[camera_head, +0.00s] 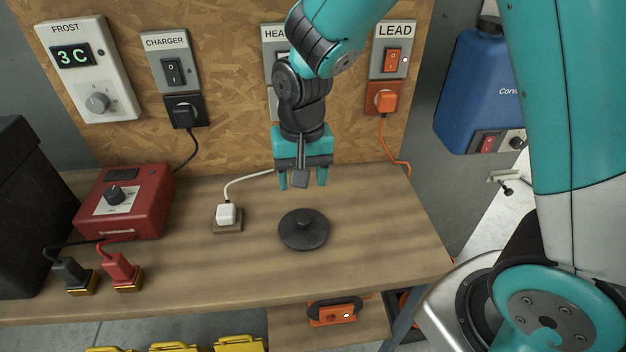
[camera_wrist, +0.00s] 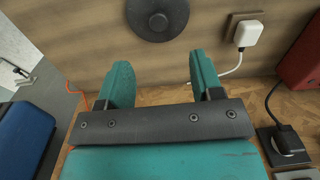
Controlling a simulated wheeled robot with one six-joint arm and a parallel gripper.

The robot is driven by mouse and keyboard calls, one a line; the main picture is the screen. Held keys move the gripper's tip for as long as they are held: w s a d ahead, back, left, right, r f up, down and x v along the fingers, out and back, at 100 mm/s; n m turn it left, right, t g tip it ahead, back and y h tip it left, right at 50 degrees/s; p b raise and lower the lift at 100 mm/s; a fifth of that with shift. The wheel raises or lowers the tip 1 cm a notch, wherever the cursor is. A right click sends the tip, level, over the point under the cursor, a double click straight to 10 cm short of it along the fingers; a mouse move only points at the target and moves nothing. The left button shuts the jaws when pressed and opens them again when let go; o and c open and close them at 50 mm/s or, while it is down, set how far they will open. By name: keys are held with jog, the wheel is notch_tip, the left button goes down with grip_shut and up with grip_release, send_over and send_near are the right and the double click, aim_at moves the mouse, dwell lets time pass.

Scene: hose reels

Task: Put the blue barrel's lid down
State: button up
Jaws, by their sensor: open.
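A round black lid with a small knob (camera_head: 303,229) lies flat on the wooden bench, knob up. It also shows at the top of the wrist view (camera_wrist: 158,16). My gripper (camera_head: 302,180) is open and empty, fingers pointing down, above the bench and behind the lid, not touching it. In the wrist view its two teal fingers (camera_wrist: 161,72) are spread apart with bare bench between them. A blue barrel-like tank (camera_head: 482,90) with a black cap on top hangs on the wall at the right; its right side is hidden by my arm.
A white plug (camera_head: 226,214) sits in a socket left of the lid, its cord running behind my gripper. A red box (camera_head: 124,202) stands farther left. The orange LEAD plug (camera_head: 382,98) is on the back board. Bench right of the lid is clear.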

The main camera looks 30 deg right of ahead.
jog(key=s+a+r+n+y, duration=0.2)
jog(key=s+r+n, duration=0.3)
jog(key=s+r, duration=0.4)
jog(key=shift+o, duration=0.5)
jog(key=s+a+r+n+y, duration=0.1)
jog(key=s+r+n, duration=0.2)
jog(key=s, duration=0.4)
jog(key=shift+s+r+n+y, duration=0.3)
jog(key=shift+r+n, duration=0.1)
jog(key=shift+n, duration=0.3)
jog(key=n+h+b, duration=0.3)
jog(key=n+b, duration=0.3)
jog(key=n, duration=0.9)
send_near(304, 219)
jog(key=f, duration=0.4)
jog(key=shift+a+f, duration=0.25)
jog(key=shift+f, duration=0.05)
jog(key=shift+a+f+p, duration=0.2)
jog(key=shift+f+p, duration=0.3)
jog(key=shift+f, duration=2.3)
jog(key=c, duration=1.1)
jog(key=shift+o, duration=0.2)
jog(key=shift+r, duration=0.1)
